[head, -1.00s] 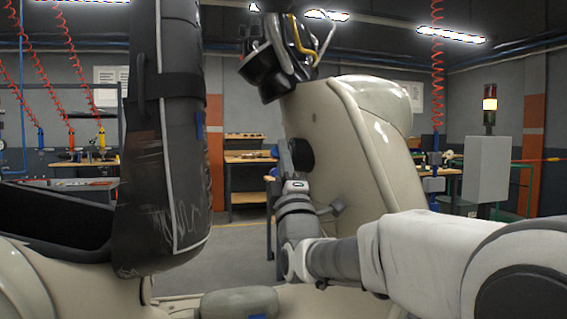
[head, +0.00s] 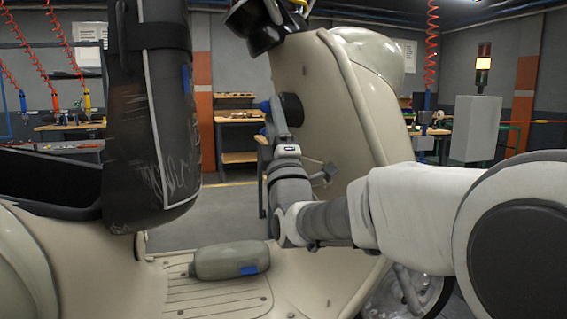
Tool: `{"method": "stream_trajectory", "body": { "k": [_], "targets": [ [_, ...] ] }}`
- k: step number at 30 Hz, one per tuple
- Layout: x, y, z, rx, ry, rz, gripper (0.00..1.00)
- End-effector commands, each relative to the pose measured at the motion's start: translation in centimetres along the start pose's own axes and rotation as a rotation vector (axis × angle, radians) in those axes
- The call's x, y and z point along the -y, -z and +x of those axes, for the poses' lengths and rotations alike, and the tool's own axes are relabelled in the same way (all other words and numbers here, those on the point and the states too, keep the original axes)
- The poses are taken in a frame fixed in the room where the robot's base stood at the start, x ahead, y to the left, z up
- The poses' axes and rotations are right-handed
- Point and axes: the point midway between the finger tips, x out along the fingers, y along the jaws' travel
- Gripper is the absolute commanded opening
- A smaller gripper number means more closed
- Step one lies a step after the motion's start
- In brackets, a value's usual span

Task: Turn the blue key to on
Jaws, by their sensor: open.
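The cream scooter front shield (head: 330,110) stands right of centre in the head view. A round black lock (head: 292,109) sits on its inner face. My gripper (head: 277,115) is at the left side of this lock, with its grey fingers upright in front of it. The gripper is open. I cannot tell whether the fingers touch the lock or the key.
A black seat with a dark bag (head: 150,110) hangs close on the left. A grey-green lump with a blue tag (head: 230,261) lies on the footboard (head: 185,290). A workbench (head: 238,121) stands behind. A grey box with a lit lamp (head: 476,128) is at right.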

Motion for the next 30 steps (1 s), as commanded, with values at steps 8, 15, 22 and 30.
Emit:
{"method": "stream_trajectory", "body": {
  "k": [8,15,22,30],
  "targets": [
    [0.0,0.0,-5.3,0.000,0.003,0.000,0.47],
    [0.0,0.0,-10.1,0.000,0.003,0.000,0.47],
    [0.0,0.0,-13.8,0.000,0.002,0.001,0.47],
    [-0.1,0.0,-15.3,0.000,-0.001,0.000,0.47]
  ]
}}
